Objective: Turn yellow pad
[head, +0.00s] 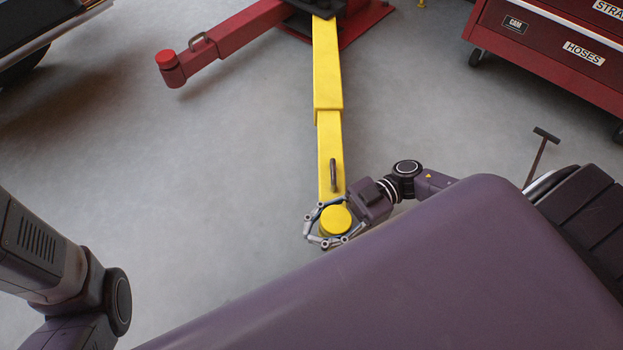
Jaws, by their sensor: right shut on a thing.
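The yellow pad (335,221) is a round disc at the near end of the yellow lift arm (328,75). A metal handle (333,175) stands on that arm just behind the pad. My right gripper (322,242) comes in from the right, and its fingers curl around the pad's sides, shut on it. The pad's underside and part of its near edge are hidden by the fingers. My left arm shows at the lower left, but its gripper is out of the picture.
A red lift arm (235,28) with a red pad (166,59) reaches left at the back. A red tool cart (550,45) on casters stands at the upper right. A thin T-shaped handle (537,158) rises at the right. The grey floor (210,160) left of the yellow arm is clear.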

